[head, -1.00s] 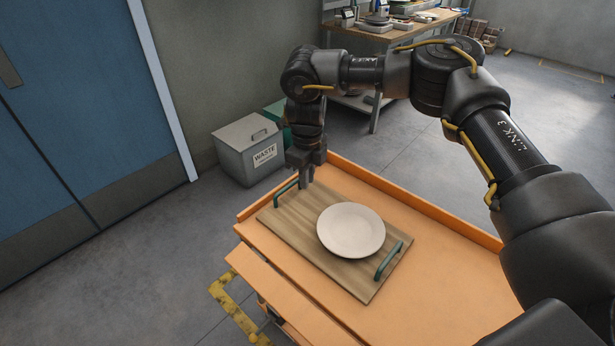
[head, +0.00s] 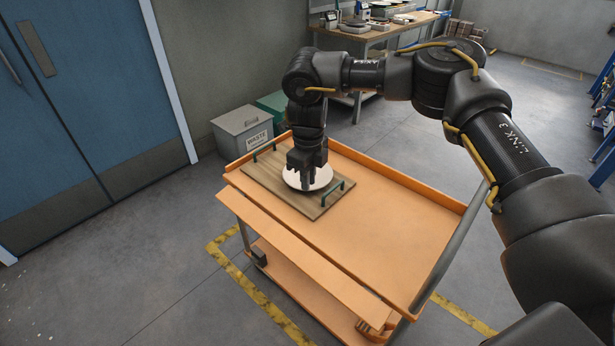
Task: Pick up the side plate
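The white side plate (head: 322,181) lies on a wooden tray (head: 258,178) with two green handles, on top of an orange cart. My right gripper (head: 307,187) points down in front of the plate and hides much of its middle. From this angle I cannot tell how high it is above the plate, or whether its fingers are apart. My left gripper is not in view.
The orange cart (head: 375,215) has a raised rim and bare room to the right of the tray. A grey waste bin (head: 240,138) stands behind it. A workbench (head: 375,35) is at the back and a blue door (head: 80,90) at left.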

